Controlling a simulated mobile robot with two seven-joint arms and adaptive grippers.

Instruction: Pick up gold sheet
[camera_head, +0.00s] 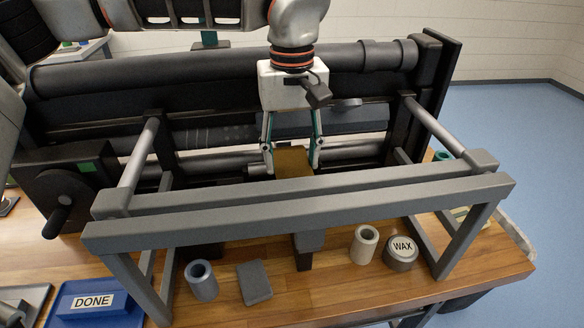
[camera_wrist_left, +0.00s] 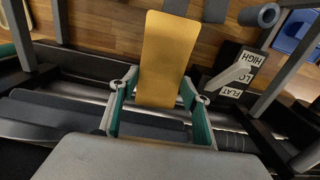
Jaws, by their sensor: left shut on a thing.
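The gold sheet (camera_wrist_left: 163,52) is a flat, gold-yellow strip. In the left wrist view it stands between the two fingers of my left gripper (camera_wrist_left: 158,105) and extends away past their tips. In the head view the gold sheet (camera_head: 293,162) shows between the fingertips of my left gripper (camera_head: 292,165), its lower end hidden behind the grey frame bar. The gripper is shut on the sheet and points down into the press, behind the front bar. My right gripper is not in either view.
The press's grey front frame (camera_head: 300,207) and dark rollers (camera_head: 220,78) surround the gripper closely. On the wooden table stand a WAX tin (camera_head: 400,256), a beige roll (camera_head: 364,244), a grey roll (camera_head: 201,280), a grey block (camera_head: 254,283) and a blue DONE tray (camera_head: 112,317).

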